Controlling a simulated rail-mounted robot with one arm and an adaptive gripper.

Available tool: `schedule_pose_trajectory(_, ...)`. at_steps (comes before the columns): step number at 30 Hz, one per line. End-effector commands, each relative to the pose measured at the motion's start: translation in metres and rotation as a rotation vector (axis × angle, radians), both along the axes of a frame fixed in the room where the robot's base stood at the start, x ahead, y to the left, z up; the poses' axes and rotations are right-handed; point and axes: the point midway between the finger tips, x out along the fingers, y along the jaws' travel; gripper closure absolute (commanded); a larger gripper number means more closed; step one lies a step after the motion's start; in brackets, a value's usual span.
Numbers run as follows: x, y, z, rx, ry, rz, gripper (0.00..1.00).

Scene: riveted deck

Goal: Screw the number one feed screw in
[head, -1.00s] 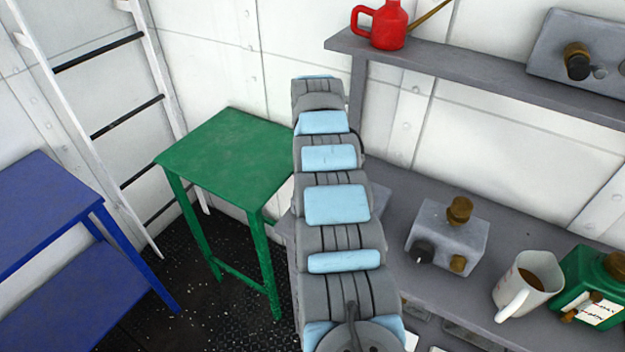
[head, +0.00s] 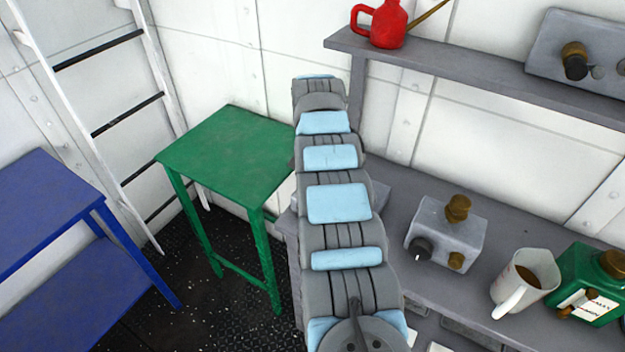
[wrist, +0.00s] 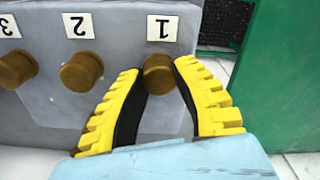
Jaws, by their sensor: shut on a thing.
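The number one feed screw (wrist: 158,72) is a round brown knob under the "1" label (wrist: 163,28) on a grey block (wrist: 120,18) in the wrist view. My gripper (wrist: 160,78), with yellow ribbed, black-lined fingers, is shut on this screw, one fingertip on each side. How far the screw sits into the block cannot be told. The number two screw (wrist: 82,70) and number three screw (wrist: 16,68) stick out to the left, clear of my fingers. In the head view my own arm hides the gripper and the screws.
A green table (head: 228,155) stands left of my arm, with a blue table (head: 40,205) and ladder farther left. On the grey bench (head: 395,190) stand a knobbed grey box (head: 440,235), a jug (head: 525,285) and a green can (head: 590,262). A shelf (head: 480,80) overhangs it.

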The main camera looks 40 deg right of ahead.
Motion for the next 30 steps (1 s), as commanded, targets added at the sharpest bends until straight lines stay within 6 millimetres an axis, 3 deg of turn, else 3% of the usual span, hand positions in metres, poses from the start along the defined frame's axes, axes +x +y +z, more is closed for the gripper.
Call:
schedule_pose_trajectory(18,-0.0003,-0.0012,0.0014,-0.003,-0.003,-0.576,1.0)
schedule_pose_trajectory(30,-0.0021,-0.0022,0.0015,-0.003,-0.002,-0.843,1.0)
